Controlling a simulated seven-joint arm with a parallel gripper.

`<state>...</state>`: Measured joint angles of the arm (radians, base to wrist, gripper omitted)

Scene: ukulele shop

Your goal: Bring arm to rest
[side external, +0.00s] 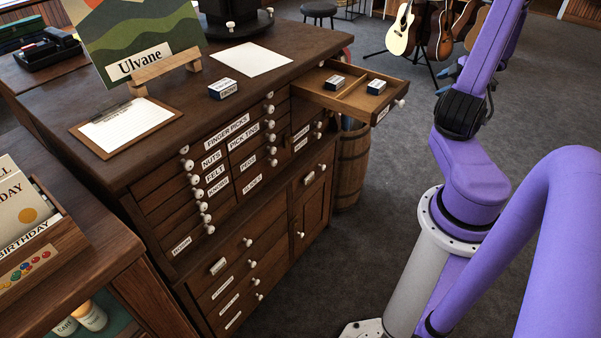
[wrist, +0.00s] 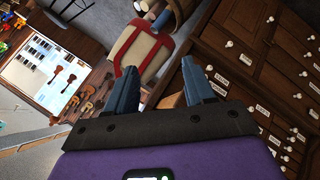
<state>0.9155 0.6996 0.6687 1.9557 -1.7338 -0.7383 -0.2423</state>
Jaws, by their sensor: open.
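My gripper (wrist: 159,70) shows in the wrist view with its two blue fingers apart and nothing between them. In the side external view my purple arm rises at the right, clear of the cabinet. A small bluish part shows behind the arm there, and I cannot tell if it is a fingertip. The wooden drawer cabinet (side external: 150,170) stands left of the arm. Its upper right drawer (side external: 352,97) is pulled out and holds two small labelled boxes, one (side external: 335,82) in the left part and one (side external: 376,87) in the right.
On the cabinet top are a small box (side external: 222,89), a paper sheet (side external: 249,59), a clipboard (side external: 126,126) and the Ulvane sign (side external: 140,62). A barrel (side external: 351,165) stands beside the cabinet. Guitars (side external: 403,30) stand at the back. Carpet floor is free around the arm.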

